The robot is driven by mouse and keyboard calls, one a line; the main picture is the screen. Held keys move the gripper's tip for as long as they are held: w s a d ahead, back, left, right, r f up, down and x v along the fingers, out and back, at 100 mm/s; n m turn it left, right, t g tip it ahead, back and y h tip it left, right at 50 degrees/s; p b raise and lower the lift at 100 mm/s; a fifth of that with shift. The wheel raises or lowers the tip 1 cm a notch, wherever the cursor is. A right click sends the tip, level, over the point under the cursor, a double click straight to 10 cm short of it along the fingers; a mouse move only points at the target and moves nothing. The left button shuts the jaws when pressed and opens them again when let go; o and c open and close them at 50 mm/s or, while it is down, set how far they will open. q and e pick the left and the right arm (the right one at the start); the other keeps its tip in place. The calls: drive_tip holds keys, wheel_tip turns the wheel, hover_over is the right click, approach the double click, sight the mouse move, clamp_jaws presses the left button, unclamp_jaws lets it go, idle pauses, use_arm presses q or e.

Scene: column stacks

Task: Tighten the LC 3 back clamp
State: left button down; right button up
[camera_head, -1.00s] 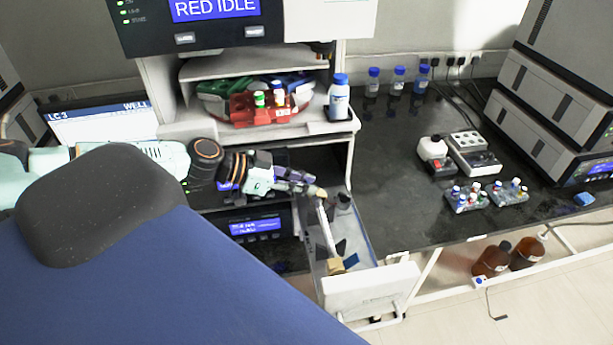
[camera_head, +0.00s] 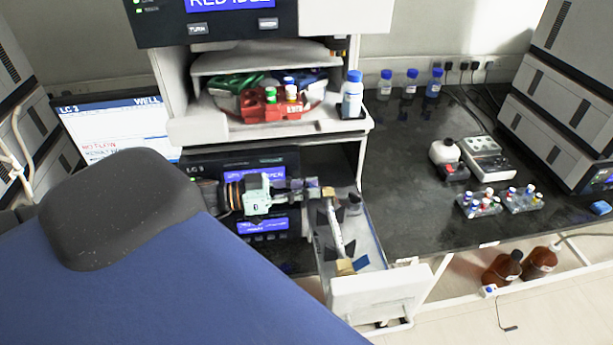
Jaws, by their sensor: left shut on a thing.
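The pull-out drawer (camera_head: 380,292) of the LC 3 stack is open. A pale column (camera_head: 336,232) lies in it, running from back to front. The back clamp (camera_head: 329,194), a small tan piece, sits at the column's far end. The front clamp (camera_head: 345,267), also tan, is at its near end. My left gripper (camera_head: 321,193) reaches in from the left, level, and is shut on the back clamp. Its fingers partly hide the clamp, so how tight it is cannot be told. My right gripper is out of view.
The red carousel (camera_head: 272,107) with capped vials and a blue-capped white bottle (camera_head: 352,98) stand on the shelf above. The LC 3 display (camera_head: 262,226) is behind my arm. Vial racks (camera_head: 480,204) stand on the black bench at right, with clear room beside the drawer.

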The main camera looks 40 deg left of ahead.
use_arm(q)
drive_tip(key=shift+s+f, duration=0.1)
drive_tip(key=shift+f, duration=0.1)
idle(0.3)
drive_tip(key=c, duration=1.2)
unclamp_jaws()
drive_tip(key=shift+r, duration=0.1)
drive_tip(key=shift+a, duration=0.1)
drive_tip(key=shift+v, duration=5.85)
drive_tip(key=shift+s, duration=0.15)
